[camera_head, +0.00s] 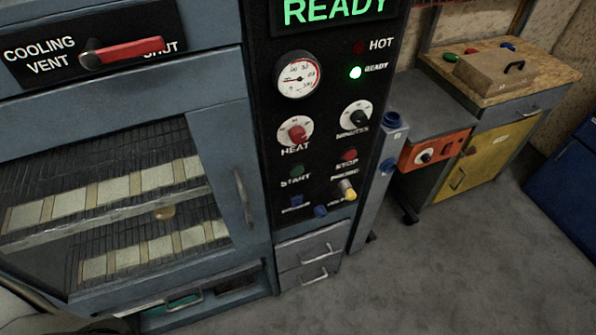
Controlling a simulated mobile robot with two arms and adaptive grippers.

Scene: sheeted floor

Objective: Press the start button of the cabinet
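The cabinet (120,116) is blue-grey and fills the left of the head view. Its black control panel (317,120) stands to the right of the windowed door. The start button (296,171) is small and dark green, above the label START. A red stop button (349,155) sits to its right. A green READY display (336,11) and a green ready lamp (355,72) are lit. The hot lamp (359,46) looks dark red. Neither gripper is in view, and nothing covers the start button.
A red heat knob (296,133) and black minutes knob (356,117) lie above the buttons. A yellow-tipped plug (347,190) protrudes below the stop button. The cooling-vent lever (122,52) points toward SHUT. A workbench (497,131) stands right; the grey floor (450,270) in front is clear.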

